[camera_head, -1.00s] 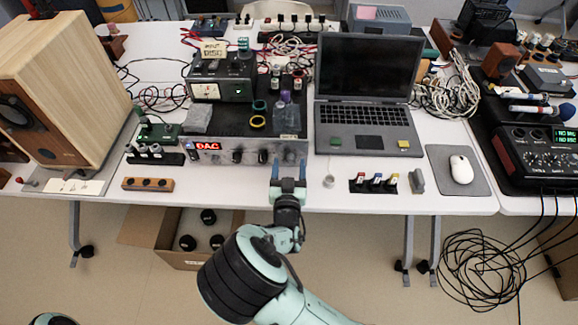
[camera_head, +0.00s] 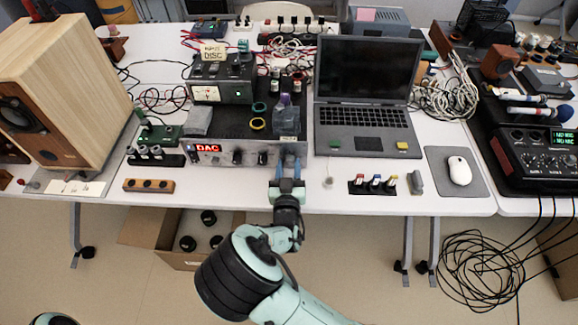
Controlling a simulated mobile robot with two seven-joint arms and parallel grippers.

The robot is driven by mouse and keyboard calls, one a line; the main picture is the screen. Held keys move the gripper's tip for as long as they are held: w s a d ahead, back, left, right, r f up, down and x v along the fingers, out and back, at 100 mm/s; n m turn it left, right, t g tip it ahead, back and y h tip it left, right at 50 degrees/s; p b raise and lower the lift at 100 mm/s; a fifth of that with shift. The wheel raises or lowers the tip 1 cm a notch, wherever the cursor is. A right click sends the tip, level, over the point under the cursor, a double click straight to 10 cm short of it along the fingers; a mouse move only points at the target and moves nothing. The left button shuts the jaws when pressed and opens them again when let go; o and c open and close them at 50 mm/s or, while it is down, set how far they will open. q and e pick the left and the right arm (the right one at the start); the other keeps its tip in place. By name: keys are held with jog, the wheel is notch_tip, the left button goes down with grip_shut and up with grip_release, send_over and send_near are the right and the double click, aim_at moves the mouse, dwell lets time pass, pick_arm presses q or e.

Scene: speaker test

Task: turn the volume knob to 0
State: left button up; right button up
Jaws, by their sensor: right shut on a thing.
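A silver-fronted amplifier (camera_head: 222,159) with a red "DAC" display sits at the table's front edge, left of the laptop. Two small dark knobs show on its front panel. My right gripper (camera_head: 288,167) reaches up from below to the right end of this panel. Its blue fingers are shut on the volume knob there, which the fingers hide almost wholly. The knob's pointer and setting cannot be read. My left gripper is not in view.
A laptop (camera_head: 366,95) stands right of the amplifier. A wooden speaker (camera_head: 62,90) stands at left. An open carton (camera_head: 170,240) is under the table.

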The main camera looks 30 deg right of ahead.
jog(key=n+p, duration=0.2)
jog(key=n, duration=0.1)
jog(key=shift+r, duration=0.15)
jog(key=n+p, duration=0.1)
jog(key=n, duration=0.2)
jog(key=shift+a+p, duration=0.1)
jog(key=shift+p, duration=0.25)
jog(key=n+p, duration=0.1)
jog(key=n, duration=0.2)
jog(key=shift+w+n, duration=0.1)
jog(key=shift+n, duration=0.2)
jog(key=shift+n+p, duration=0.5)
jog(key=shift+n, duration=0.4)
jog(key=n, duration=0.3)
jog(key=shift+a+f+n+p, duration=0.1)
jog(key=shift+f+n+p, duration=0.15)
jog(key=shift+n+p, duration=0.1)
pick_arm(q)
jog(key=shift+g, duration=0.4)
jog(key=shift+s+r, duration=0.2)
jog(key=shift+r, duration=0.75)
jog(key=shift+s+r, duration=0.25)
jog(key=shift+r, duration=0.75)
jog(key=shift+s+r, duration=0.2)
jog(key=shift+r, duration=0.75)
pick_arm(e)
jog(key=shift+f+n, duration=0.1)
jog(key=shift+n, duration=2.05)
